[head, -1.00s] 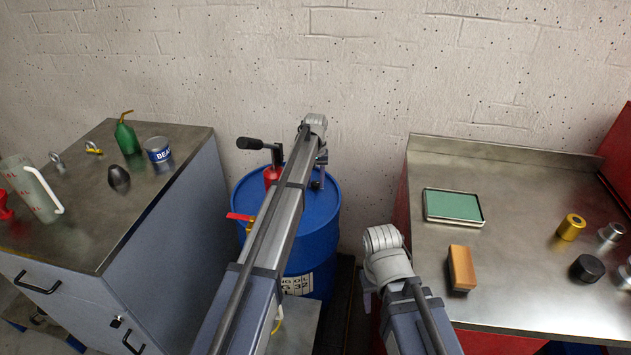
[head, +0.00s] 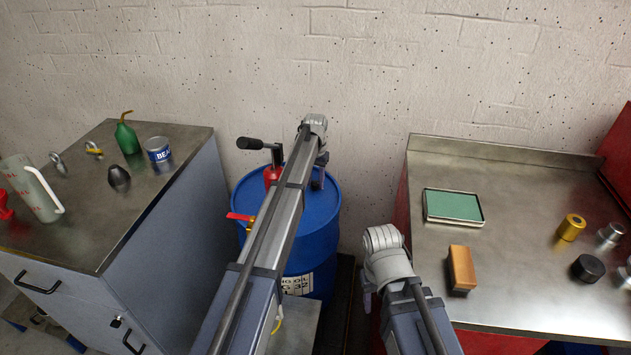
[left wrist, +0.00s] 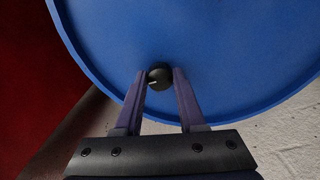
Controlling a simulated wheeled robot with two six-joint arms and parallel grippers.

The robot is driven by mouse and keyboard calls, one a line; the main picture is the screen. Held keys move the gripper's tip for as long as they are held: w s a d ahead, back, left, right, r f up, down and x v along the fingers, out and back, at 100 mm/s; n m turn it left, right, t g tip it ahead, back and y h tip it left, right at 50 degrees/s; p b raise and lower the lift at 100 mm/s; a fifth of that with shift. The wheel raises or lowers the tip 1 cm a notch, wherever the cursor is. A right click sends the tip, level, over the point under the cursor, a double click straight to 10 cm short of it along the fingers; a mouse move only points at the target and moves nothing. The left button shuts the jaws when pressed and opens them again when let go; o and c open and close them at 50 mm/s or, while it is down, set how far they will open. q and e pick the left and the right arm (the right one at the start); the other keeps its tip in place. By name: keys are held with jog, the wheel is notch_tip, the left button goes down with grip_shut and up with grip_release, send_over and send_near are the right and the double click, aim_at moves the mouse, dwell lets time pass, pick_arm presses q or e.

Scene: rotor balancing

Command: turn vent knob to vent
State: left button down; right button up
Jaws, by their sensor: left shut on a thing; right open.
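The vent knob (left wrist: 159,77) is a small round black knob with a pale mark on it, on the blue drum's top near the rim in the left wrist view. My left gripper (left wrist: 159,76) has its two fingers shut on the knob from either side. In the head view my left gripper (head: 318,182) points down at the drum's right part, and the arm hides much of the lid and the knob. My right gripper (head: 367,299) hangs in front of the red bench, empty as far as it shows, mostly hidden by its wrist.
The blue drum (head: 325,225) stands between a grey cabinet (head: 165,215) and a red bench (head: 430,150). A red hand pump (head: 271,176) with a black handle and a red-handled tap (head: 240,217) are on the drum, left of my arm. The wall is close behind.

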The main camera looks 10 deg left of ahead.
aim_at(316, 183)
pick_arm(q)
jog(key=c, duration=0.5)
grip_release()
jog(key=shift+r, duration=0.1)
notch_tip(316, 183, up, 8)
jog(key=p, duration=0.8)
jog(key=shift+f, duration=0.2)
